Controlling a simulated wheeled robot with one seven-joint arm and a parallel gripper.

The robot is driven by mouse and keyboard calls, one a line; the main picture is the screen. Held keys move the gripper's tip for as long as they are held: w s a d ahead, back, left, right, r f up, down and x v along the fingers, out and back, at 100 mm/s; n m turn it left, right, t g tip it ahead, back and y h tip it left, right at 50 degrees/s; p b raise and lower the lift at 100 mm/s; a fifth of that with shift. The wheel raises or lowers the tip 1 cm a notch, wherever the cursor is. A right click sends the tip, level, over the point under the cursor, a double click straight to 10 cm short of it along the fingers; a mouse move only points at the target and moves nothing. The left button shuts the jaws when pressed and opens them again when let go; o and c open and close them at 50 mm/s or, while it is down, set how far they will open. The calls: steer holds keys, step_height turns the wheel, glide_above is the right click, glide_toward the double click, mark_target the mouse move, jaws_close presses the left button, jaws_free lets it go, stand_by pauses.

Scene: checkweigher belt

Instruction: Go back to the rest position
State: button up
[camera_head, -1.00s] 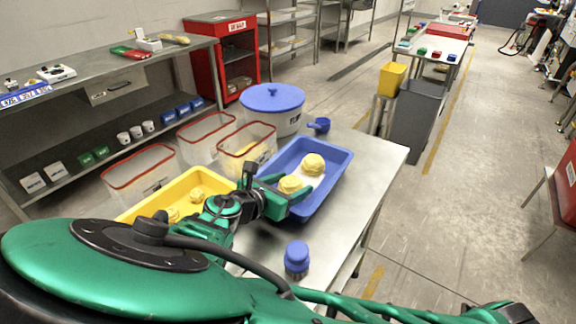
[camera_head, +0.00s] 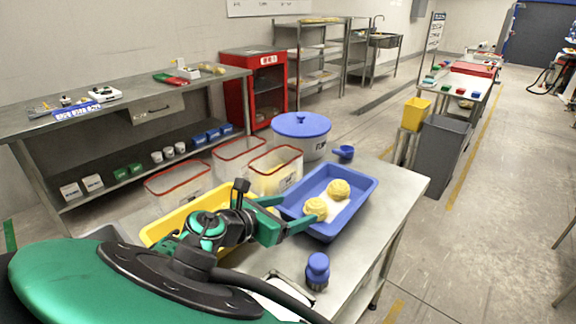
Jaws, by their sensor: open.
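My gripper (camera_head: 291,213) is open and empty, with its green fingers spread at the left edge of the blue tray (camera_head: 364,190). Two yellow dough-like balls, a near one (camera_head: 316,208) and a far one (camera_head: 339,189), sit in the blue tray, apart from the fingers as far as I can tell.
The steel table (camera_head: 404,187) also holds a blue-lidded tub (camera_head: 313,143), a blue scoop (camera_head: 344,152), red-rimmed clear bins (camera_head: 178,189) and a blue-topped weight-like object (camera_head: 317,271). A grey bin (camera_head: 440,150) stands beyond. Floor at right is clear.

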steer(key=shift+s+a, duration=0.1)
steer(key=shift+a, duration=0.15)
steer(key=s+d+m+g, duration=0.1)
steer(key=d+m+g, duration=0.1)
steer(key=d, duration=0.3)
steer(key=s+d+m+g+h, duration=0.1)
steer(key=d+g, duration=0.1)
steer(key=d, duration=0.4)
steer(key=s+d+m+g, duration=0.2)
steer(key=d+g, duration=0.1)
steer(key=d, duration=0.2)
steer(key=shift+d+r+m, duration=0.25)
steer(key=shift+r+m, duration=0.05)
steer(key=shift+r, duration=0.1)
steer(key=s+d+f+m+g+y, duration=0.1)
steer(key=s+d+m+g+y, duration=0.15)
steer(key=d+m, duration=0.35)
steer(key=s+d+f+m+g+y, duration=0.1)
steer(key=s+d+m+g+y, duration=0.2)
steer(key=d, duration=0.5)
steer(key=s+d+r+m+t+y, duration=0.1)
steer(key=s+d+m, duration=0.3)
steer(key=s+m, duration=0.4)
steer(key=s+d+r+m+t+y, duration=0.1)
steer(key=s+d+r+m+y, duration=0.3)
steer(key=s+m, duration=0.5)
steer(key=shift+d+r+m+t, duration=0.35)
steer(key=shift+d+m, duration=0.2)
steer(key=shift+m, duration=0.55)
